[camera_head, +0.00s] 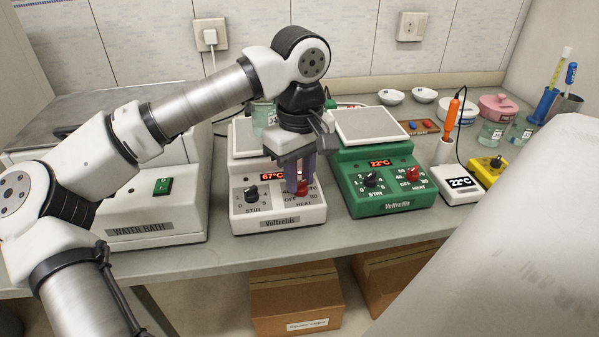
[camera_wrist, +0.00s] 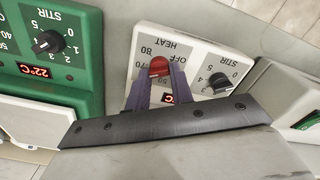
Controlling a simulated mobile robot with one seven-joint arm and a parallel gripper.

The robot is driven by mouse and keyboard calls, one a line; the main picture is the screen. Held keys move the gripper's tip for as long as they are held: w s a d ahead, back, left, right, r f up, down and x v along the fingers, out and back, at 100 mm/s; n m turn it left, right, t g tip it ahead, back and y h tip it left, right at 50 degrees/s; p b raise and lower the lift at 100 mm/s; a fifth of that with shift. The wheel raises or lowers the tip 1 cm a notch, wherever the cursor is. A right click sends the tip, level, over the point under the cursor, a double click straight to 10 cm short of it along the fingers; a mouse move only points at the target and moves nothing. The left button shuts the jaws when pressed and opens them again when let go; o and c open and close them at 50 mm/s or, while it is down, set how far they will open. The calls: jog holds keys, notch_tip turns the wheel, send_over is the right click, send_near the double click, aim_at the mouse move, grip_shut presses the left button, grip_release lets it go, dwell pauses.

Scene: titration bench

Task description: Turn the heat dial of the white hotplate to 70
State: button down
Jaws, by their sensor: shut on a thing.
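The white hotplate (camera_head: 278,215) stands on the bench, and its red display (camera_head: 272,176) reads 67°C. Its red heat dial (camera_head: 302,187) is on the right of the front panel. My gripper (camera_head: 297,182) reaches down from above and is shut on this dial. In the wrist view, the dial (camera_wrist: 159,66) sits between the two purple fingers of my gripper (camera_wrist: 160,74). The marks 70 and 80 show beside it; the exact pointer direction is hard to read. The black stir dial (camera_head: 251,193) is to the left of the heat dial.
A green hotplate (camera_head: 391,200) with its own red heat dial and a 22°C display stands close on the right. A water bath (camera_head: 155,215) stands on the left. A beaker (camera_head: 263,115) shows behind my gripper. A thermometer unit (camera_head: 460,190) is farther right.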

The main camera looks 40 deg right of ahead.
jog(key=shift+r+m, duration=0.1)
jog(key=shift+m, duration=1.1)
jog(key=c, duration=1.2)
grip_release()
notch_tip(320, 180, up, 14)
